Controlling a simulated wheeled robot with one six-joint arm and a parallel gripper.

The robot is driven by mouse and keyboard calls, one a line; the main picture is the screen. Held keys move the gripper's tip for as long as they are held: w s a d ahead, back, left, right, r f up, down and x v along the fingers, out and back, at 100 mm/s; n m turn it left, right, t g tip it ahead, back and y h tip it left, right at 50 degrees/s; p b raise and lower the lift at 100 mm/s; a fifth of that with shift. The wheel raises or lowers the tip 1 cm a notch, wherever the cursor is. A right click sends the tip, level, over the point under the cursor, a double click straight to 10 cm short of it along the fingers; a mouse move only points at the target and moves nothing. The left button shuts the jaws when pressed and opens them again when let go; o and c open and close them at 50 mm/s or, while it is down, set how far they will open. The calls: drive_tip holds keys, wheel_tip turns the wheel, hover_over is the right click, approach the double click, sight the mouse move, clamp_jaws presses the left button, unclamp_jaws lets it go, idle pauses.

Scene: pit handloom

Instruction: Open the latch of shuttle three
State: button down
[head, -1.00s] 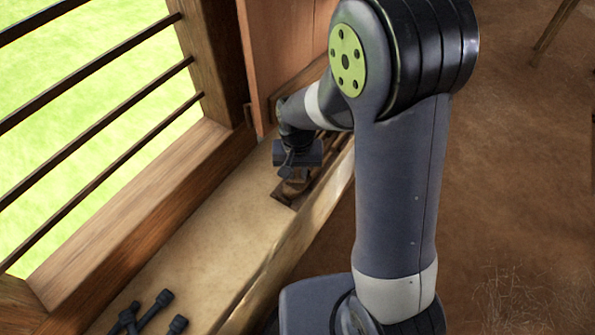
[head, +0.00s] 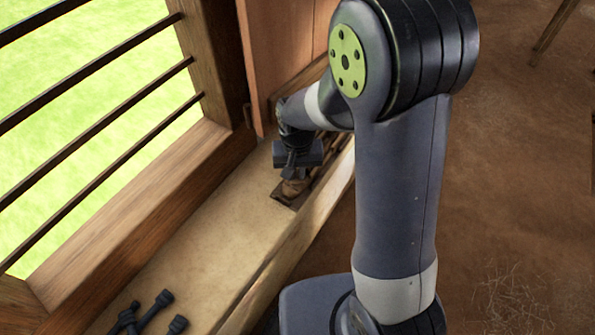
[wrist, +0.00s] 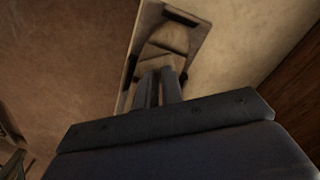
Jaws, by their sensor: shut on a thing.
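A brown wooden shuttle (wrist: 166,36) with a pointed end lies in a shallow, dark-edged wooden tray (wrist: 202,32) in the wrist view. In the head view, a light brown piece of the shuttle (head: 293,188) shows just below my gripper, at the near end of the tray (head: 284,200) on the ledge. My gripper (wrist: 158,82) reaches down with its two fingers close together. It is shut on a part of the shuttle. The fingers hide the exact gripped part, and I cannot make out the latch or any number.
The pale ledge (head: 205,245) runs beside a barred window (head: 90,110). Several dark pegs (head: 150,308) stand at its near end, with clear ledge between them and the tray. Brown floor (head: 500,170) lies right of the ledge.

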drive_tip(key=n, duration=1)
drive_tip(key=shift+n, duration=0.4)
idle(0.4)
drive_tip(key=c, duration=1.8)
unclamp_jaws()
wheel_tip(320, 180, up, 11)
drive_tip(key=shift+f+p, duration=0.1)
drive_tip(key=shift+p, duration=0.3)
drive_tip(key=shift+f, duration=0.15)
